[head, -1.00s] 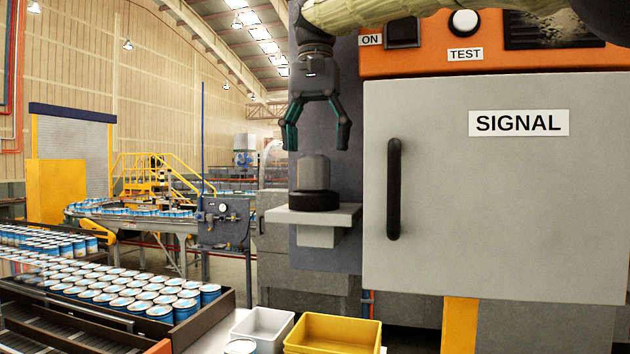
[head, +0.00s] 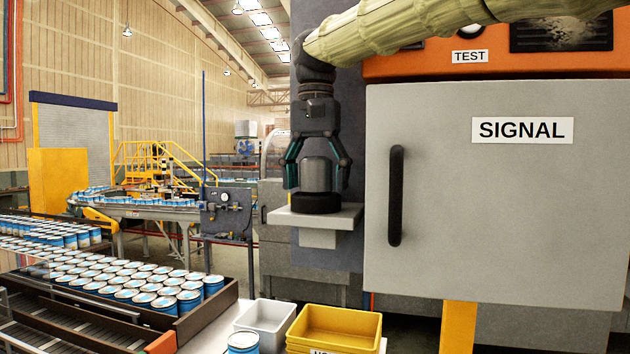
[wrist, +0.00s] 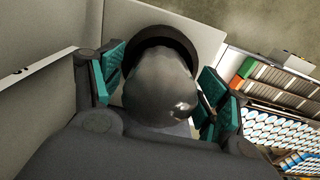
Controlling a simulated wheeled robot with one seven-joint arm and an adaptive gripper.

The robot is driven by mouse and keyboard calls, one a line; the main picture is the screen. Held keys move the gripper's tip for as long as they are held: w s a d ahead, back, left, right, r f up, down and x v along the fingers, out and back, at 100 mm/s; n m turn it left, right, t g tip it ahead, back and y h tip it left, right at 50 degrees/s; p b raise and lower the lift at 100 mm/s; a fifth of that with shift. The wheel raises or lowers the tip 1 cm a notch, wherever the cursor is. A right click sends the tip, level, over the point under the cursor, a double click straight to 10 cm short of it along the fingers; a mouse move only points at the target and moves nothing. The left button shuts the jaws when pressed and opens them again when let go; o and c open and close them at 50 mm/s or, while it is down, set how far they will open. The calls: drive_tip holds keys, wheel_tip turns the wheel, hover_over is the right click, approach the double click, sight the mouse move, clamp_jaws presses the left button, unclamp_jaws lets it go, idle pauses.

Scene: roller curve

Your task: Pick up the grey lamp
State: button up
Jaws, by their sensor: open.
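The grey lamp (head: 317,172) is a short grey cylinder with a rounded top on a black round base (head: 316,202). It stands upright on a small light grey shelf (head: 345,217) beside the signal cabinet. My gripper (head: 318,184) points down over it, with one finger on each side of the grey body. In the wrist view the lamp (wrist: 160,85) lies between the teal finger pads, and a gap shows on the left side. Whether the right pad touches it I cannot tell. The fingers are open.
The grey cabinet door (head: 500,200) marked SIGNAL, with a black handle (head: 395,195), stands close to the right. Yellow (head: 335,325) and white (head: 265,322) bins sit below. A tray of blue cans (head: 130,290) lies at lower left.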

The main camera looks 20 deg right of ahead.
drive_tip(key=c, duration=1.1)
drive_tip(key=shift+c, duration=0.2)
